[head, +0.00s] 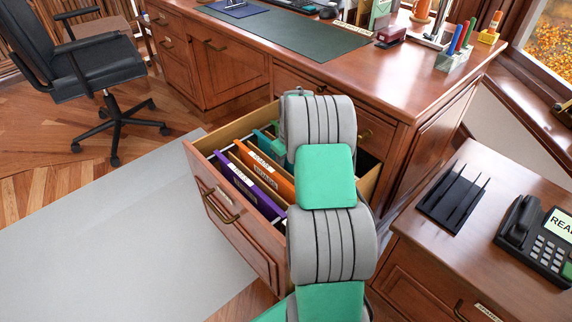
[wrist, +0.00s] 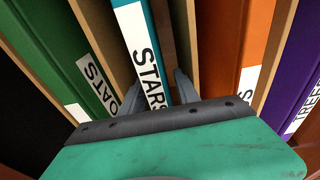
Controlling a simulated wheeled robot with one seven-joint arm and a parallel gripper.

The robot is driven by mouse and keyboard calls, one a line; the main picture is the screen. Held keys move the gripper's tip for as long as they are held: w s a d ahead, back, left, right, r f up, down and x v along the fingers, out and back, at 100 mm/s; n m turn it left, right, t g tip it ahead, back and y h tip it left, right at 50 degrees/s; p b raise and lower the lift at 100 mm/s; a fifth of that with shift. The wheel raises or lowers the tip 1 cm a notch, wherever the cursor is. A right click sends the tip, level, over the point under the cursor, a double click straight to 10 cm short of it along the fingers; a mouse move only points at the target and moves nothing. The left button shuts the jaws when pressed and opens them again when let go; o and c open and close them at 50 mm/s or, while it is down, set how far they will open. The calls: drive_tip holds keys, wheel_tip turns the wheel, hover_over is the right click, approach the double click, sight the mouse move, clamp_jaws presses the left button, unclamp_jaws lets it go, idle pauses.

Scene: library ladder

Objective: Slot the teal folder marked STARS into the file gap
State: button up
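The teal folder marked STARS (wrist: 132,30) runs between the two fingers of my gripper (wrist: 159,88) in the wrist view, its white label facing up. The fingers lie close along both sides of it and look shut on it. It is between a green folder (wrist: 62,62) on the left and an orange folder (wrist: 245,60) on the right, with wooden dividers (wrist: 96,40) beside it. How deep it sits in the file gap cannot be told. In the head view my gripper is over the open drawer (head: 236,232), mostly hidden behind my arm.
A purple folder (head: 247,186) stands nearest the drawer front, with an orange folder (head: 262,172) behind it. The desk (head: 420,75) rises behind the drawer. A side cabinet at right carries a black rack (head: 453,197) and a telephone (head: 540,238).

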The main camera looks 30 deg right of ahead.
drive_tip(key=r+p, duration=0.1)
drive_tip(key=r, duration=0.3)
drive_tip(key=s+r+p, duration=0.1)
drive_tip(key=r+p, duration=0.1)
drive_tip(key=r, duration=0.2)
drive_tip(key=r+p, duration=0.1)
drive_tip(key=r, duration=0.3)
drive_tip(key=shift+s+d+r+p, duration=0.1)
drive_tip(key=shift+s+r+p, duration=0.1)
drive_tip(key=shift+p, duration=0.15)
drive_tip(key=s+a+r, duration=0.4)
drive_tip(key=a, duration=0.5)
drive_tip(key=s+a+r, duration=0.3)
drive_tip(key=s+a, duration=0.1)
drive_tip(key=a, duration=0.5)
drive_tip(key=s+a+f+m, duration=0.1)
drive_tip(key=s+a+f, duration=0.1)
drive_tip(key=s+a, duration=0.7)
drive_tip(key=s, duration=0.4)
drive_tip(key=shift+s+a+m+t, duration=0.15)
drive_tip(key=shift+s+m+t, duration=0.15)
drive_tip(key=shift+s, duration=0.1)
